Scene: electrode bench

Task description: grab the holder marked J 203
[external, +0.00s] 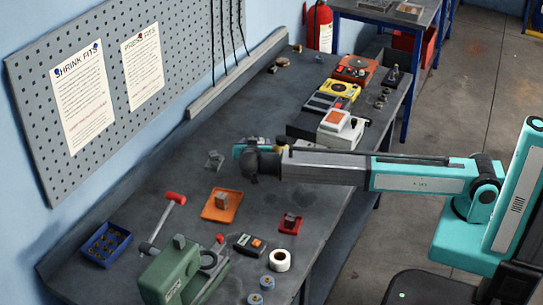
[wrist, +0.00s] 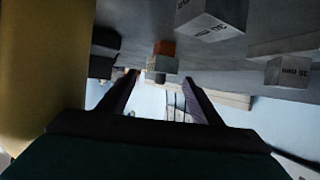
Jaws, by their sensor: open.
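Small grey metal blocks that look like holders stand on the bench: one bare on the bench top (external: 214,160), one on an orange tray (external: 221,201) and one on a red tray (external: 289,220). No marking is legible on them there. In the wrist view, a large marked block (wrist: 212,18) and a smaller marked block (wrist: 288,70) show at the upper right; I cannot read J 203 on either. A small block (wrist: 161,63) with orange beside it lies farther ahead. My gripper (wrist: 160,85) is open, with nothing visible between its fingers. In the external view my wrist hides the fingertips.
A green press (external: 178,272) with red-knobbed levers and a blue bin (external: 105,243) stand at the near end. A white device (external: 340,128) stands behind my arm. A tape roll (external: 280,260) lies near the front edge. A yellow surface (wrist: 30,70) fills the wrist view's left side.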

